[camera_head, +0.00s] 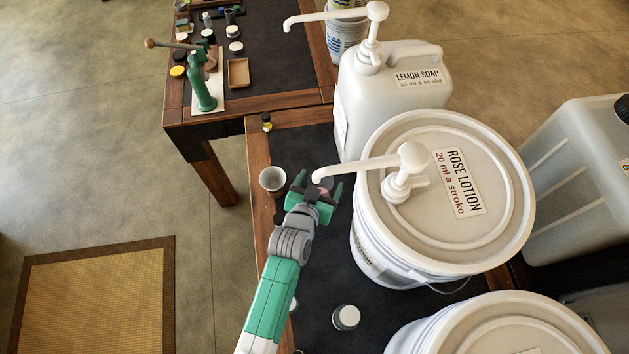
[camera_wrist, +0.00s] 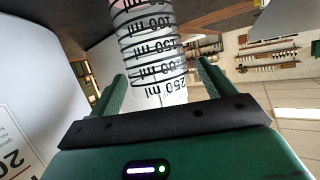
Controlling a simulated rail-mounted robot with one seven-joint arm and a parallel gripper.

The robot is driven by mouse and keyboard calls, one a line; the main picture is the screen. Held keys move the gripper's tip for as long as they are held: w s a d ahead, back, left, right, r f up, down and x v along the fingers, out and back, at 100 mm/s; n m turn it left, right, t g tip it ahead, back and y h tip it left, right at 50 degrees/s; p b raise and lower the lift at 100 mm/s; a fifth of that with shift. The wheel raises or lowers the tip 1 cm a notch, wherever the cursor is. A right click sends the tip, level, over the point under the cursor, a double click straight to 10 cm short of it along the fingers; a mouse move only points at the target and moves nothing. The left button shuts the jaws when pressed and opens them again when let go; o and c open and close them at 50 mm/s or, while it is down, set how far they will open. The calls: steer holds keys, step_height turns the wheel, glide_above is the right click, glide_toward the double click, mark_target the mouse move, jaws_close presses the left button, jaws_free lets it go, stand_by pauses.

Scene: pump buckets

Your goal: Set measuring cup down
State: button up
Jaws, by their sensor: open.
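The clear measuring cup (camera_wrist: 150,45) with black ml marks stands between my fingers in the wrist view, which is upside down. Some pink shows near its base. In the head view only a small pinkish part of the cup (camera_head: 326,188) shows between my fingers, just under the spout of the rose lotion pump (camera_head: 405,160). My gripper (camera_head: 319,184) is open around the cup, low over the dark table top; its fingers also show in the wrist view (camera_wrist: 160,72), one on each side. Whether a finger touches the cup I cannot tell.
The rose lotion bucket (camera_head: 460,215) stands right of my gripper, with the lemon soap jug (camera_head: 395,95) behind it. A grey cup (camera_head: 272,180) sits close at the left, near the table's wooden edge (camera_head: 258,150). A white-lidded jar (camera_head: 346,317) stands in front.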

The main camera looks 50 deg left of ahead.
steer(key=p+v, duration=0.1)
steer(key=v, duration=1)
steer(key=shift+s, duration=0.2)
